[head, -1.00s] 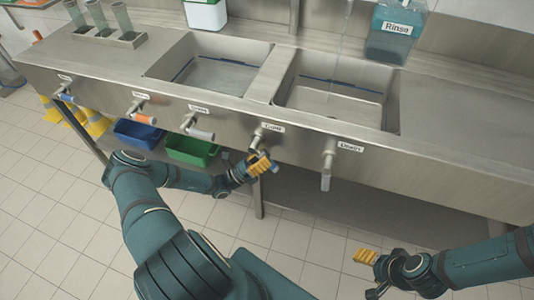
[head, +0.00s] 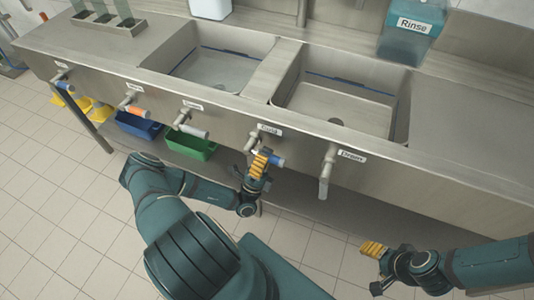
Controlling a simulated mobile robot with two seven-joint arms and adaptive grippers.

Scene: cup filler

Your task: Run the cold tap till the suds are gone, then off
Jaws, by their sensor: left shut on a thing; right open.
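My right gripper (head: 372,250) is open and empty, low at the right, apart from the sink.
The drain lever (head: 325,178) hangs down just right of the cold tap. Other levers line the front to the left. A Rinse tank (head: 412,38) stands behind the right basin. Green (head: 190,143) and blue (head: 138,125) bins sit underneath.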

